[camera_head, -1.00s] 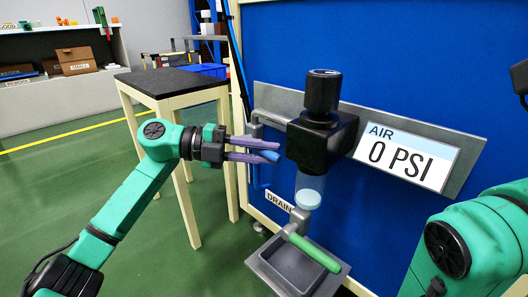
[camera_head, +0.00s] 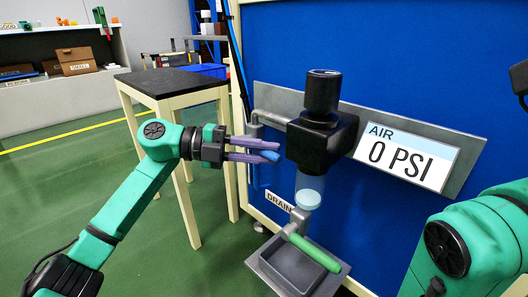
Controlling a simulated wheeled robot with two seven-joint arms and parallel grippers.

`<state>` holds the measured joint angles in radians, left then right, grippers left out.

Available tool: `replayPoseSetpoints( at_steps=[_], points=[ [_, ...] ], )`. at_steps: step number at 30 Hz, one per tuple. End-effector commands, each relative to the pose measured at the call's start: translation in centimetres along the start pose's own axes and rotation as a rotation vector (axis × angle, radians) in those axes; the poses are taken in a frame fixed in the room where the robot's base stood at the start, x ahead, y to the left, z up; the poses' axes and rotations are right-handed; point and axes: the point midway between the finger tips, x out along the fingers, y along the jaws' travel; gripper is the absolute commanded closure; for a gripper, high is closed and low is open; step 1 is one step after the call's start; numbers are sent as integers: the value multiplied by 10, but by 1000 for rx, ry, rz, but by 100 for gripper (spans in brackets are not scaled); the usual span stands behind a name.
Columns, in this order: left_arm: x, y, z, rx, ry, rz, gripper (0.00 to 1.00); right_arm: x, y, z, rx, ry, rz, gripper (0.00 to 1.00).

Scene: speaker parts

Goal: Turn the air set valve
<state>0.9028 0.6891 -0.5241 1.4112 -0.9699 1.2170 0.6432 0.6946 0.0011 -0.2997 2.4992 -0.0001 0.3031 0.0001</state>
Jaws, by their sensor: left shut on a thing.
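The air set (camera_head: 315,150) is a black body with a round black knob (camera_head: 322,92) on top and a clear bowl below, mounted on a grey plate. Its display (camera_head: 405,157) reads "AIR 0 PSI". My left gripper (camera_head: 268,150) is just left of the black body, its purple fingers shut on a small blue piece (camera_head: 269,155), seemingly a valve handle by the grey pipe (camera_head: 270,118). The fingers hide most of this piece and how it joins the pipe. My right arm shows at the right, but its fingers are out of view.
A green drain handle (camera_head: 314,252) sits below the bowl, over a grey tray (camera_head: 262,272). A "DRAIN" label (camera_head: 279,201) is beside it. A blue panel (camera_head: 430,60) stands behind. A black-topped table (camera_head: 170,81) stands at the left, with green floor around it.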

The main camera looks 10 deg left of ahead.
Motion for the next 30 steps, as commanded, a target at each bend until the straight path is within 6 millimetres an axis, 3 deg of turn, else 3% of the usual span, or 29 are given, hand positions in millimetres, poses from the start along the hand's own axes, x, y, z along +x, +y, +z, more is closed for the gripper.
replayPoseSetpoints(
  at_steps=[5, 13, 16, 26, 27, 28, 30],
  points=[
    [-1, -4, 0, -17, 5, -12, 100, 6, 1, 3, 0, -2, 1, 50],
    [-6, -26, -2, -200, 56, -192, 100, 52, 12, 22, 2, -7, 5, 50],
    [-7, -28, -1, -247, 70, -242, 100, 45, 12, 33, 12, -35, 14, 50],
    [-7, -24, 0, -259, 73, -259, 100, 40, 10, 31, 12, -34, 12, 50],
    [-7, -24, 0, -259, 73, -259, 61, 40, 10, 31, 12, -34, 12, 50],
    [-7, -24, 0, -259, 73, -259, 50, 40, 10, 31, 12, -34, 12, 50],
    [-7, -24, 0, -258, 73, -258, 47, 41, 10, 31, 12, -34, 12, 50]
  ],
)
